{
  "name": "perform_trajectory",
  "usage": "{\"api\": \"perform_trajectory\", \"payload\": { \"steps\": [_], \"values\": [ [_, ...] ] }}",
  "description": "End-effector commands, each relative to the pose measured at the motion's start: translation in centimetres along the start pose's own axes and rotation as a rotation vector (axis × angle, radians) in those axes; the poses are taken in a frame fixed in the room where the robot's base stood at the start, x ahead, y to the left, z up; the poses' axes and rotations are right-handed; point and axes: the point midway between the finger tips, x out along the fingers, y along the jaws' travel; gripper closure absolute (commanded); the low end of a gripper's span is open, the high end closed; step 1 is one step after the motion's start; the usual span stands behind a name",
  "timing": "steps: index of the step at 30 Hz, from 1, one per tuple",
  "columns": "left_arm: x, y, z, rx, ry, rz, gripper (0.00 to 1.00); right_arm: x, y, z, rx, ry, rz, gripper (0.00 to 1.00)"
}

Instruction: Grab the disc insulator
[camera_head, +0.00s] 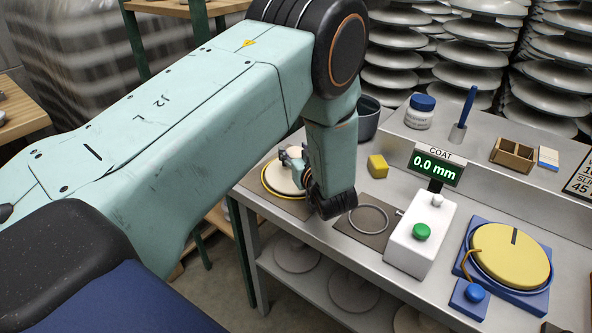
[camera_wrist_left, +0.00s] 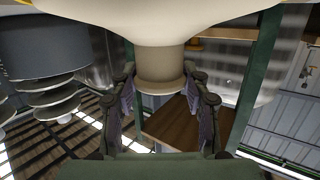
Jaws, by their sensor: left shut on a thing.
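The disc insulator (camera_head: 279,180) is cream-coloured with a yellow rim. In the head view it is at the left end of the grey workbench, partly hidden by my left gripper (camera_head: 293,163). In the left wrist view the wide pale disc (camera_wrist_left: 160,18) fills the top, and its narrower neck (camera_wrist_left: 160,68) sits between the two fingers of my left gripper (camera_wrist_left: 160,88). The left gripper is shut on this neck. I cannot tell whether the disc touches the surface under it. My right gripper is not in view.
Right of the gripper are a metal ring on a dark mat (camera_head: 369,219), a yellow block (camera_head: 377,166) and a white coating gauge (camera_head: 420,236) reading 0.0 mm. A yellow disc on a blue base (camera_head: 510,252) stands further right. Insulator stacks (camera_head: 470,55) rise behind the bench.

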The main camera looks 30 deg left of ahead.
Motion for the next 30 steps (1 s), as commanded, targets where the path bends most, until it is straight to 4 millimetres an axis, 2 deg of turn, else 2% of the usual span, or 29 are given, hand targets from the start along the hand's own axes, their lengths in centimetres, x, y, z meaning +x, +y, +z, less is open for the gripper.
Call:
{"api": "perform_trajectory", "payload": {
  "steps": [1,5,19,23,30],
  "values": [
    [0.0,0.0,0.1,0.0,-0.002,0.001,0.88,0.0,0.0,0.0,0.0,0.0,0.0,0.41],
    [0.0,0.0,0.1,0.0,-0.002,0.001,0.99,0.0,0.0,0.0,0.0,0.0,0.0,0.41],
    [0.0,0.1,-0.4,-0.003,0.005,0.002,1.0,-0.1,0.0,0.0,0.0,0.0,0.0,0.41],
    [-0.2,0.2,-1.8,-0.005,0.006,0.002,1.0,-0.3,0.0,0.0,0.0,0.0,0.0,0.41],
    [-1.1,0.2,-6.0,-0.006,0.009,0.003,1.0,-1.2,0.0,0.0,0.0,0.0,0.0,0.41]
  ]
}}
